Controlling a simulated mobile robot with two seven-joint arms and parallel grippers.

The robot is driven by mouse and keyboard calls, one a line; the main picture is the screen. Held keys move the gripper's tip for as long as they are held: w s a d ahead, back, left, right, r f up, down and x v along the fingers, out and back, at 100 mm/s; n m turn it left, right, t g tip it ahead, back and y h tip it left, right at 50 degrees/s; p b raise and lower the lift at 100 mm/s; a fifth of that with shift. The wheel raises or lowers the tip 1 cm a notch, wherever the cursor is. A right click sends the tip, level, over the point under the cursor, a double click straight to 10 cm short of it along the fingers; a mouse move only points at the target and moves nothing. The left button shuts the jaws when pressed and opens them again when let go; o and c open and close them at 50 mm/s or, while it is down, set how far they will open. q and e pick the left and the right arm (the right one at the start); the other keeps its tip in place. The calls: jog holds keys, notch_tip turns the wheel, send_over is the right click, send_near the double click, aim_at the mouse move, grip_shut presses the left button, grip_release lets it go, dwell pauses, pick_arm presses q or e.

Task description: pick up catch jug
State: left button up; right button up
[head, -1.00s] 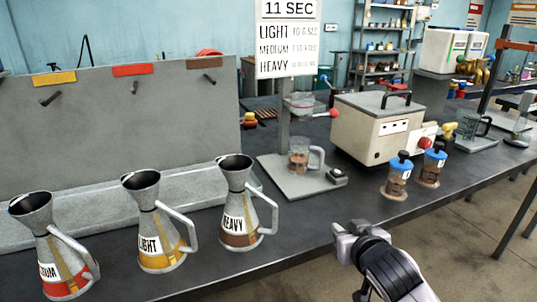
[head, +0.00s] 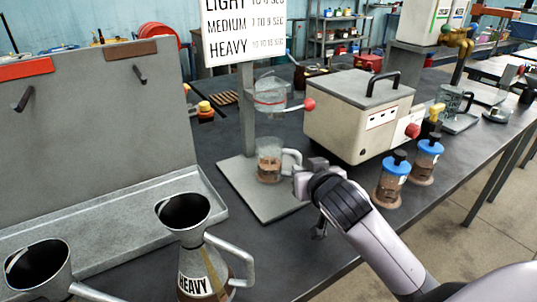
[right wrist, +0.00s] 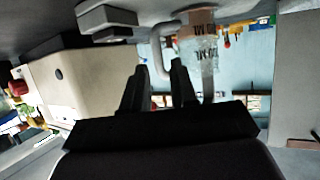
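The catch jug (head: 269,161) is a clear jug with brown oil in its lower part and a grey handle on its right. It stands upright on the grey base plate (head: 245,193) of the test stand. My right gripper (head: 299,175) is beside the jug, close to its handle. In the right wrist view, the fingers of my right gripper (right wrist: 158,78) are spread apart, and the jug's handle (right wrist: 163,50) appears upside down in line with the gap. I cannot tell whether they touch. My left gripper is out of view.
A clear cup (head: 270,93) with a red-knobbed lever (head: 309,104) hangs above the jug. A beige box (head: 358,118) stands behind my right arm. Two blue-lidded sample jars (head: 391,182) stand to the right. The HEAVY can (head: 196,265) is at front left.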

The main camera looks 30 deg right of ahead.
aim_at(300, 165)
jog(key=shift+p+x, duration=0.35)
jog(key=shift+x, duration=2.9)
jog(key=shift+d, duration=0.15)
jog(key=shift+r, duration=0.1)
grip_shut()
